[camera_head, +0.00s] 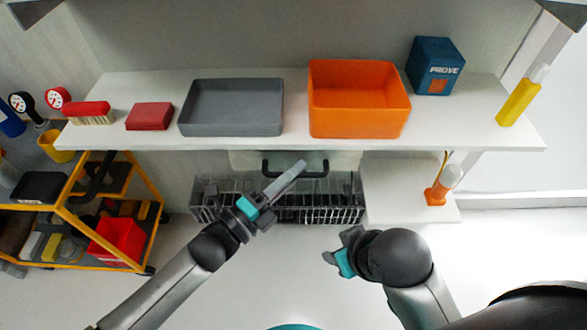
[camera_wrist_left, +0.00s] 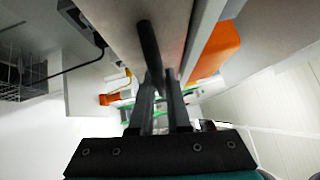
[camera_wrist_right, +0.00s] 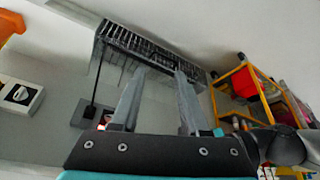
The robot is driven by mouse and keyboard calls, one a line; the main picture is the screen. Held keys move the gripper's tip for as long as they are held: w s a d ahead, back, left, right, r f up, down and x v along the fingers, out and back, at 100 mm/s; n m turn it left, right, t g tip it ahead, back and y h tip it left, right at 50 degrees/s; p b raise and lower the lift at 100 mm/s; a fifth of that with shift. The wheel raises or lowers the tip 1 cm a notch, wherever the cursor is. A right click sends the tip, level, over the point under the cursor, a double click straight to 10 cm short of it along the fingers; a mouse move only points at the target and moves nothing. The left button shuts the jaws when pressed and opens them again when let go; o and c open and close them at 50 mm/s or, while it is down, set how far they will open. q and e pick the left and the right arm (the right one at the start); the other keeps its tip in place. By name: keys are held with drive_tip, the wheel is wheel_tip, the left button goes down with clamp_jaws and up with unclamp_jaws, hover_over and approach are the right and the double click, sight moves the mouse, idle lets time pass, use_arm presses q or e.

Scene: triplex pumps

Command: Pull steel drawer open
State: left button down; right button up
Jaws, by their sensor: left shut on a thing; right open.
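The drawer (camera_head: 243,160) has a pale front under the middle of the white bench, with a dark bar handle (camera_head: 268,167). My left gripper (camera_head: 298,168) reaches up to the right part of this handle. In the left wrist view, the fingers of my left gripper (camera_wrist_left: 160,85) are shut on the dark handle bar (camera_wrist_left: 149,45), which stands out from the pale front. The fingers hide part of the bar. My right gripper (camera_head: 337,256) is open and empty, lower and to the right, apart from the drawer. Its spread fingers show in the right wrist view (camera_wrist_right: 157,95).
Dark wire racks (camera_head: 320,203) stand below the drawer. The white bench (camera_head: 295,115) carries a grey tray (camera_head: 232,130), an orange bin (camera_head: 358,125) and a blue box (camera_head: 435,65). A yellow cart (camera_head: 150,185) stands at left. Floor around my right gripper is clear.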

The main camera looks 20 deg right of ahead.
use_arm(q)
drive_tip(key=s+a+p, duration=0.3)
drive_tip(key=s+p, duration=0.1)
drive_tip(key=s, duration=0.8)
drive_tip(key=shift+s+a+p, duration=0.35)
drive_tip(key=shift+s+p, duration=0.05)
use_arm(e)
wheel_tip(320, 180, down, 11)
drive_tip(key=s+g, duration=0.1)
drive_tip(key=shift+s+g, duration=0.4)
drive_tip(key=shift+d, duration=0.1)
use_arm(q)
drive_tip(key=c, duration=0.9)
unclamp_jaws()
drive_tip(key=p+v, duration=0.2)
drive_tip(key=v, duration=1.3)
drive_tip(key=shift+a, duration=0.15)
use_arm(e)
drive_tip(key=shift+g, duration=0.3)
drive_tip(key=f, duration=0.1)
drive_tip(key=s+f, duration=0.2)
drive_tip(key=shift+d+f, duration=0.3)
